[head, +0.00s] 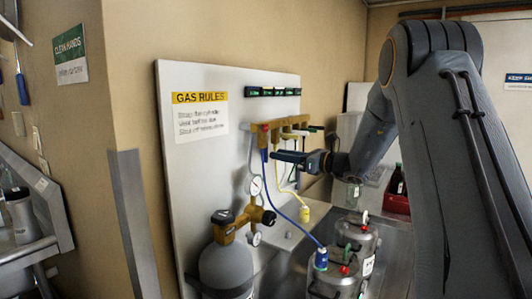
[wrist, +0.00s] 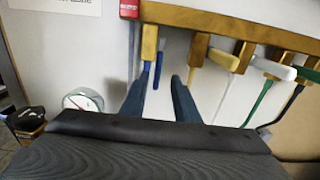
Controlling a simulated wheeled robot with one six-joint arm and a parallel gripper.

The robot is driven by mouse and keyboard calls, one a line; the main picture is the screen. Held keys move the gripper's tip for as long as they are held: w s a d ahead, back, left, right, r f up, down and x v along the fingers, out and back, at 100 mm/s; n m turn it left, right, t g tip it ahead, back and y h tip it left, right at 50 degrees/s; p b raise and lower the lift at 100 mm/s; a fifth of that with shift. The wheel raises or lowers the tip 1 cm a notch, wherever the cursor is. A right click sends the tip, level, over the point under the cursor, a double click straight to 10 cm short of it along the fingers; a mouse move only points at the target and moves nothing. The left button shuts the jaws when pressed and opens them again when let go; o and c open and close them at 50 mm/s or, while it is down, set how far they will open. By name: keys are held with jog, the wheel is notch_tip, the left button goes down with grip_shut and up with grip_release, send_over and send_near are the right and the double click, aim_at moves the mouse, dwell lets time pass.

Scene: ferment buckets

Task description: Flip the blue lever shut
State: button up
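In the wrist view my gripper (wrist: 160,88) shows two dark blue fingers standing apart, with nothing clamped between them. A narrow blue piece (wrist: 158,70), which looks like the blue lever, hangs between the fingertips below the leftmost brass valve (wrist: 150,42). The blue hose runs close beside it, so exact contact is unclear. In the head view my gripper (head: 275,156) points left, just under the brass manifold (head: 285,127). The blue lever cannot be made out in the head view. The blue hose (head: 285,189) drops from the manifold to a metal bucket.
A gas cylinder (head: 226,268) with a gauge (head: 256,186) stands below left. Metal buckets (head: 335,275) stand below right. The white backboard (head: 190,155) is close behind my gripper.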

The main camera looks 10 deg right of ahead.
aim_at(265, 153)
jog(key=p+x, duration=0.2)
jog(key=x, duration=0.4)
jog(key=shift+a+f, duration=0.1)
jog(key=shift+a, duration=0.3)
grip_shut()
